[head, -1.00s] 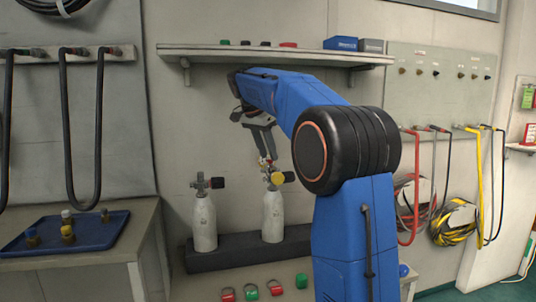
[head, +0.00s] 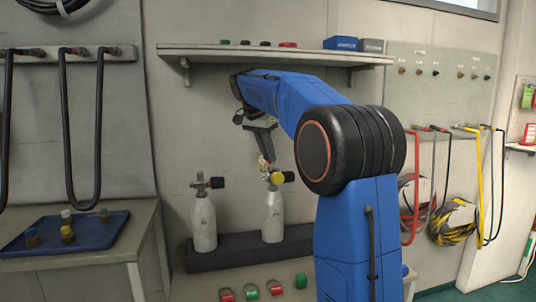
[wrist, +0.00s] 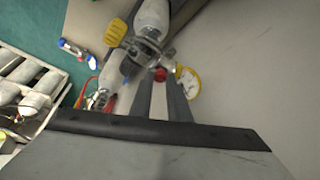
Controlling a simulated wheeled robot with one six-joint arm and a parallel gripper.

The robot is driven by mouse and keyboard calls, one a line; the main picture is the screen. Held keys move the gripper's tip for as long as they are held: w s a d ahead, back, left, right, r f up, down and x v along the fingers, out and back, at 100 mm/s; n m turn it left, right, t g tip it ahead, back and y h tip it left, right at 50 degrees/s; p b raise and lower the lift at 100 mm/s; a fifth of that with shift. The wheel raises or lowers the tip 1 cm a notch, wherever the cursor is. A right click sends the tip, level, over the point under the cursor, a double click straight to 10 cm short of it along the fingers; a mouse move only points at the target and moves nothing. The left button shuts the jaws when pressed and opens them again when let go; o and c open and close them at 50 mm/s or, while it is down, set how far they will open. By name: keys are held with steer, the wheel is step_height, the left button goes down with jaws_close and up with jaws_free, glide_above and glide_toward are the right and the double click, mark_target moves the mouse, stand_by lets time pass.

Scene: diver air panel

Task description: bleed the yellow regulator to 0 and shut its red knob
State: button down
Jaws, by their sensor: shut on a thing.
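Two pale cylinders stand upright in a dark block. The red knob (wrist: 160,74) is at the fingertips. My gripper (wrist: 163,83) is shut on it, reaching down from above. In the head view my gripper (head: 263,153) partly hides the regulator's top.
The left cylinder (head: 203,223) with a black-knobbed valve stands close by. A shelf (head: 270,55) overhangs my arm. Red and green shackle-like items (head: 252,291) lie in front. A blue tray (head: 95,233) is at left; hoses (head: 480,180) hang at right.

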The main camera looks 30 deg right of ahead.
steer(key=n, duration=0.2)
steer(key=n+t, duration=0.2)
steer(key=n, duration=0.1)
steer(key=shift+s+d+n+y, duration=0.15)
steer(key=shift+s+n+y, duration=0.15)
steer(key=shift+y, duration=0.1)
steer(key=n, duration=0.1)
steer(key=n+y, duration=0.1)
steer(key=n, duration=0.1)
steer(key=n+t, duration=0.1)
steer(key=n, duration=0.1)
steer(key=shift+s+d+y, duration=0.1)
steer(key=shift+d+y, duration=0.15)
steer(key=shift+y, duration=0.15)
steer(key=n, duration=0.2)
steer(key=n+y, duration=0.1)
steer(key=n, duration=0.1)
steer(key=n+y, duration=0.1)
steer(key=shift+d+n, duration=0.25)
steer(key=shift+n, duration=0.15)
steer(key=n, duration=0.2)
steer(key=n+y, duration=0.1)
steer(key=n, duration=0.1)
steer(key=shift+d+y, duration=0.15)
steer(key=shift+y, duration=0.15)
steer(key=shift+n, duration=0.3)
steer(key=c, duration=1.7)
jaws_free()
steer(key=shift+o, duration=0.2)
